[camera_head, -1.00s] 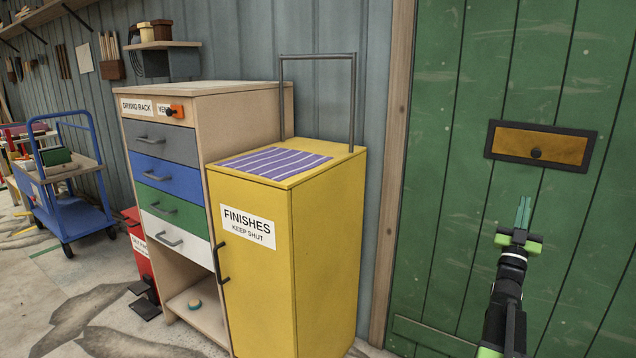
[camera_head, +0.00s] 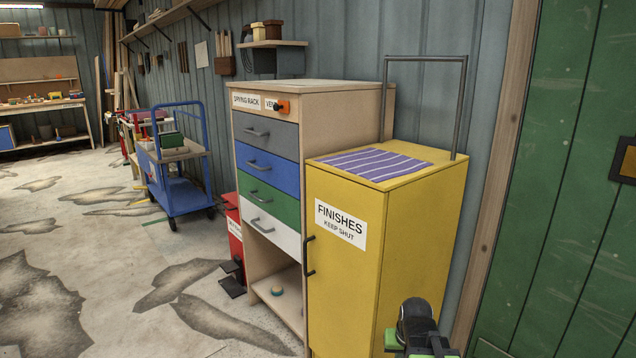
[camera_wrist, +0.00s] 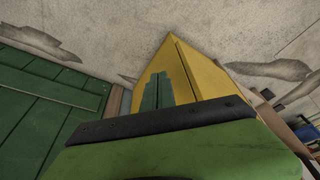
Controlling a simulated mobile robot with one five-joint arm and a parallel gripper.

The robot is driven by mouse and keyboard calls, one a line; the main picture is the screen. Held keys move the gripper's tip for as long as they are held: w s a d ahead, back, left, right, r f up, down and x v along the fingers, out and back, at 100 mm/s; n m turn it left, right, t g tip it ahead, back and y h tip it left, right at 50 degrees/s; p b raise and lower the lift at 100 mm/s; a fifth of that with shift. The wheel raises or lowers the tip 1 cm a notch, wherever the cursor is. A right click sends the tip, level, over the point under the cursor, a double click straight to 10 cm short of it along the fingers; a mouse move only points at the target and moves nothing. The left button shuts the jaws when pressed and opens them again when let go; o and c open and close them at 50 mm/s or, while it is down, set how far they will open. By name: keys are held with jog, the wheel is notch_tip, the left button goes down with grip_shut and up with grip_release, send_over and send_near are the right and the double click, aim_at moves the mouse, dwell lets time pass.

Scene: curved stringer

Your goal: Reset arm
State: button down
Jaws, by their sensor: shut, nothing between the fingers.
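My gripper (camera_wrist: 157,92) shows in the wrist view as two teal fingers side by side, shut with nothing between them. The yellow finishes cabinet (camera_wrist: 207,75) is behind the fingers in that view, and I cannot tell the gap to it. In the head view, part of my arm shows at the bottom, in front of the cabinet's lower right side; the fingers cannot be made out there. The yellow cabinet (camera_head: 410,240) stands with its door shut and a purple striped cloth (camera_head: 372,164) on top.
A drawer unit (camera_head: 265,190) stands left of the cabinet, with a red bin (camera_head: 232,232) beside it. A blue cart (camera_head: 182,195) stands farther back. The green door (camera_head: 560,210) is at the right. The stained floor (camera_head: 110,270) at the left is open.

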jog(key=s+a+f+n+g, duration=0.1)
jog(key=s+a+g, duration=0.2)
jog(key=s+a, duration=0.35)
notch_tip(320, 180, up, 38)
jog(key=s+p, duration=0.1)
jog(key=p, duration=3.6)
jog(key=shift+s+f+p, duration=0.15)
jog(key=shift+s+p, duration=0.05)
jog(key=shift+p, duration=0.15)
jog(key=shift+d, duration=0.1)
